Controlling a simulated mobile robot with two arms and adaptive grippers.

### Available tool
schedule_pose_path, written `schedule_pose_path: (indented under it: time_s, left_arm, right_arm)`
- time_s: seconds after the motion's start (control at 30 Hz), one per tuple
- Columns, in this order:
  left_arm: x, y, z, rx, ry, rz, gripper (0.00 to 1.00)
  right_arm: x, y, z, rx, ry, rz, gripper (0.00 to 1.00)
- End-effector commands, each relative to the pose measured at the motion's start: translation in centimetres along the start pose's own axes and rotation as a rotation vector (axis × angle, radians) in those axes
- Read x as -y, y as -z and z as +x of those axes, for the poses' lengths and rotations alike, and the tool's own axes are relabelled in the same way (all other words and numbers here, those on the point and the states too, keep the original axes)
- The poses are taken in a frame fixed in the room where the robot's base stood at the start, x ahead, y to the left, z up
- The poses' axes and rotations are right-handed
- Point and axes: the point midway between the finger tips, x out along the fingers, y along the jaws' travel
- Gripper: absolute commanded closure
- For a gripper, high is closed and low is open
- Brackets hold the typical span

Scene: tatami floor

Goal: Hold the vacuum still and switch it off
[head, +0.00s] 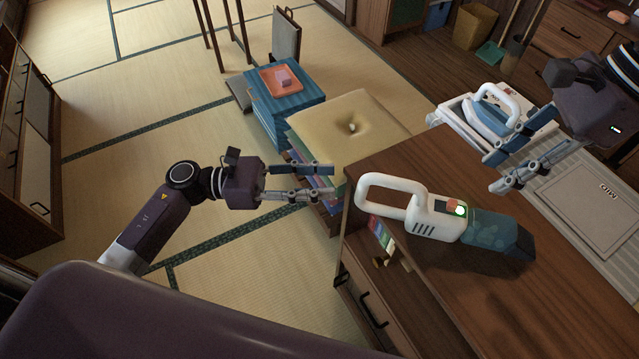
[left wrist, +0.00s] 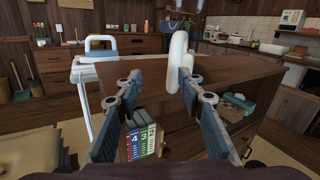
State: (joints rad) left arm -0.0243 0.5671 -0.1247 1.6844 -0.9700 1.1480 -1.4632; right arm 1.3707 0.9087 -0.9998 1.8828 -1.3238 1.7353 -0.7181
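The handheld vacuum (head: 420,217) lies on the wooden cabinet top, with its white loop handle to the left and its dark blue nozzle to the right. A green light glows on it beside a small reddish switch (head: 452,204). My left gripper (head: 333,181) is open and empty, left of the handle and apart from it. In the left wrist view, the white handle (left wrist: 178,62) shows ahead, between the open fingers. My right gripper (head: 492,174) is open and empty, above and behind the vacuum, not visibly touching it.
The wooden cabinet (head: 400,160) has books in its open side. A blue and white iron-like appliance (head: 500,112) stands on a white stand behind. A yellow cushion (head: 350,125) and a blue stack with an orange tray (head: 282,82) are left of the cabinet. Tatami floor is clear at left.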

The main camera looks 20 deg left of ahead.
Motion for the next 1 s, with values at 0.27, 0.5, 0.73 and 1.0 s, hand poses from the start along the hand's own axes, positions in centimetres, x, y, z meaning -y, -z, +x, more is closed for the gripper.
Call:
schedule_pose_path:
  time_s: [0.27,0.5,0.73,1.0]
  left_arm:
    - [2.1,-0.5,1.5,-0.047,0.081,0.134,0.65]
    - [2.3,-0.4,5.2,-0.043,0.079,0.131,0.65]
    - [2.4,-0.2,7.5,-0.045,0.076,0.129,0.65]
    - [2.4,-0.2,7.9,-0.045,0.076,0.127,0.65]
  right_arm:
    - [0.0,0.0,0.0,0.000,0.000,0.000,0.71]
    - [0.0,0.0,0.0,0.000,0.000,0.000,0.71]
    - [0.0,0.0,0.0,0.000,0.000,0.000,0.71]
    - [0.0,0.0,0.0,0.000,0.000,0.000,0.71]
